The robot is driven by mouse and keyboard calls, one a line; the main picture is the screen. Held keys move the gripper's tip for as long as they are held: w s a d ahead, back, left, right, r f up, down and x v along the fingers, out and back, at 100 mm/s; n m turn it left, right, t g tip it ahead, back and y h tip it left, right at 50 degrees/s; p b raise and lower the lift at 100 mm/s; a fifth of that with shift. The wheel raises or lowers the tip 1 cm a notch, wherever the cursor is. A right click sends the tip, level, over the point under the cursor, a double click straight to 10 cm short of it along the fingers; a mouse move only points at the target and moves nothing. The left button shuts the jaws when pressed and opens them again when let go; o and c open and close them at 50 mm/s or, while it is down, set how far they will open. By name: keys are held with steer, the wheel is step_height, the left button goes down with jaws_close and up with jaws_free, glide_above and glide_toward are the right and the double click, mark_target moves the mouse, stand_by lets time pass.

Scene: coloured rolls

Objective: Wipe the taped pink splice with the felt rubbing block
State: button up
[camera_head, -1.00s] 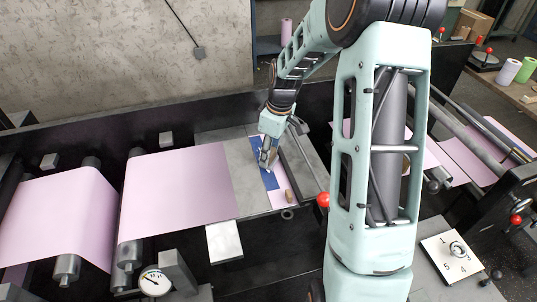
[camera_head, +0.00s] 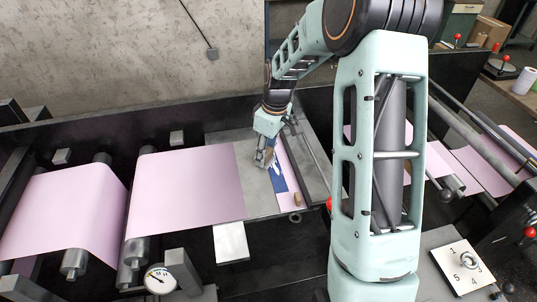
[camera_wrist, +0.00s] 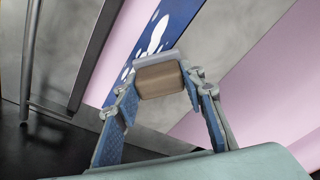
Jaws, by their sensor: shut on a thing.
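The blue splice tape (camera_head: 280,181) lies along the left edge of the narrow pink strip (camera_head: 292,176) on the grey splicing plate. In the wrist view the tape (camera_wrist: 182,14) carries several irregular white patches. My gripper (camera_head: 262,160) is at the tape's left side, over the plate. In the wrist view its fingers (camera_wrist: 160,86) are shut on the felt rubbing block (camera_wrist: 160,81), a brown block with a pale grey layer on its far side. The block is at the tape's near edge; I cannot tell whether it touches the surface. The block is barely distinguishable in the head view.
A wide pink sheet (camera_head: 185,191) lies left of the bare grey plate (camera_head: 260,201). Rollers (camera_head: 75,262) and a dial gauge (camera_head: 158,279) stand front left. A bar and a red knob (camera_head: 330,204) are right of the plate. A small brown piece (camera_head: 297,199) sits at the strip's near end.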

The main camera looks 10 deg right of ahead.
steer(key=shift+w+f, duration=0.1)
steer(key=shift+w, duration=0.15)
steer(key=shift+d, duration=2.05)
steer(key=shift+w+p, duration=0.35)
steer(key=shift+w, duration=0.55)
steer(key=shift+a+b, duration=0.4)
steer(key=shift+a, duration=1.65)
steer(key=shift+r+p, duration=1.9)
steer(key=shift+r, duration=1.15)
